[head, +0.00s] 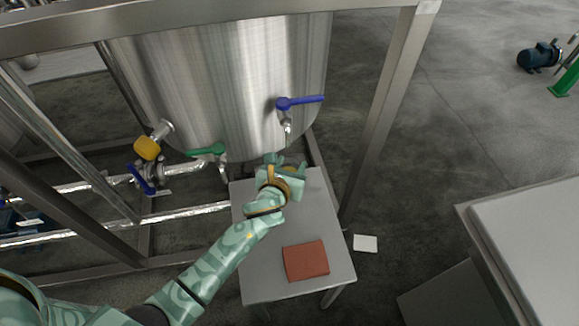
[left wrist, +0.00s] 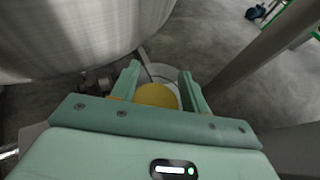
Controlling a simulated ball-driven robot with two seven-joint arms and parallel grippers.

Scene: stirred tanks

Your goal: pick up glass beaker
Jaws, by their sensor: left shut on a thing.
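My left gripper (head: 281,165) is over the far end of a small grey table (head: 255,284), below the steel tank. In the left wrist view its two fingers (left wrist: 159,74) stand on either side of the glass beaker (left wrist: 157,95), which shows a round yellow area inside a pale rim. The gripper is shut on the beaker. In the head view the hand hides most of the beaker, and I cannot tell whether its base touches the table. My right gripper is not in view.
A steel tank (head: 225,75) with a blue-handled valve (head: 300,102) and a green-handled valve (head: 207,150) stands just beyond. A steel frame post (head: 380,115) rises to the right. A red-brown pad (head: 306,261) lies on the near table. A white sheet (head: 365,243) lies on the floor.

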